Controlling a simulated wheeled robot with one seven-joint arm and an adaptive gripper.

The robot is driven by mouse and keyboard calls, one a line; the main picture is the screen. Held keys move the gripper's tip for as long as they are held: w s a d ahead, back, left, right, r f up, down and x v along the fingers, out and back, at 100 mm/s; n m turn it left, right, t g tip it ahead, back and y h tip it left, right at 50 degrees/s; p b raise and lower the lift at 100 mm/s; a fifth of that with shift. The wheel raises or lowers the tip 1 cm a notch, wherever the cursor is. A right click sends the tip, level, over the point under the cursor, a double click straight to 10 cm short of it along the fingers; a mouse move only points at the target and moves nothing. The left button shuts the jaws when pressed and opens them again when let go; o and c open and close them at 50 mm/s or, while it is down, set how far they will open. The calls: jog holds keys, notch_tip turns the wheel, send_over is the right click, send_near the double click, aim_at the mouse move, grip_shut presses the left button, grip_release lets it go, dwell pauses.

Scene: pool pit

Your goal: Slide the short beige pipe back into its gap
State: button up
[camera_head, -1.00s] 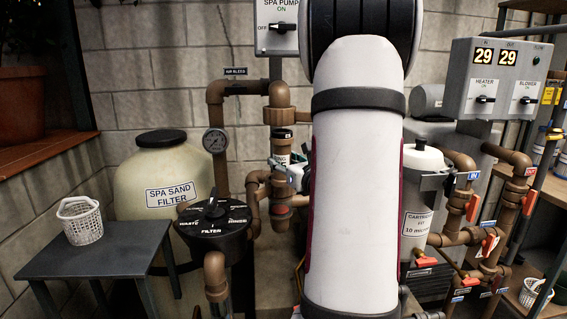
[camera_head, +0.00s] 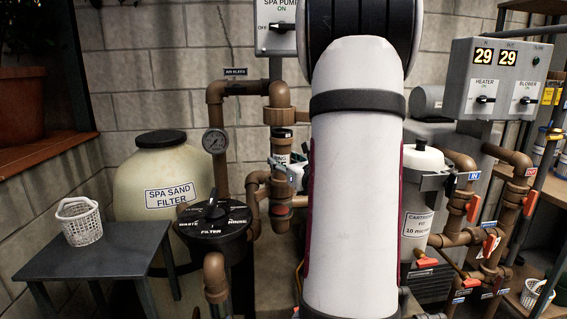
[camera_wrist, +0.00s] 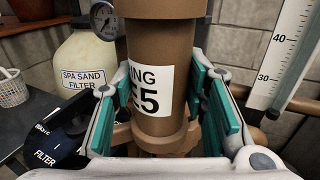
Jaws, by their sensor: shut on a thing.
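The short beige pipe (camera_wrist: 152,62) stands upright in the wrist view, brown-tan, with a collar at each end and a white label reading "ING" and "E5". My gripper (camera_wrist: 168,112) is shut on it, a teal pad on each side. My arm hides part of this area. I cannot tell whether its ends are seated.
The black filter valve (camera_head: 211,222) and pressure gauge (camera_head: 215,141) stand close on the left, before the spa sand filter (camera_head: 166,165). A grey table (camera_head: 110,255) holds a white basket (camera_head: 80,222). The cartridge filter (camera_head: 420,200) and valved pipes stand right.

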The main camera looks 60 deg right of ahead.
jog(key=shift+w+d+b, duration=1.05)
jog(key=shift+w+d, duration=0.6)
jog(key=shift+d, duration=0.3)
dwell(1.6)
jog(key=shift+c, duration=1)
jog(key=shift+d, duration=0.1)
jog(key=shift+d, duration=0.15)
jog(key=shift+w+d+b, duration=0.1)
jog(key=shift+d+b, duration=0.05)
jog(key=shift+b, duration=0.2)
grip_shut()
jog(key=shift+w+d+f+b, duration=0.35)
jog(key=shift+d+f+b, duration=0.25)
jog(key=shift+b, duration=0.3)
jog(key=o, duration=1.3)
grip_release()
jog(key=shift+d, duration=0.1)
jog(key=shift+o, duration=0.4)
jog(key=shift+w, duration=0.15)
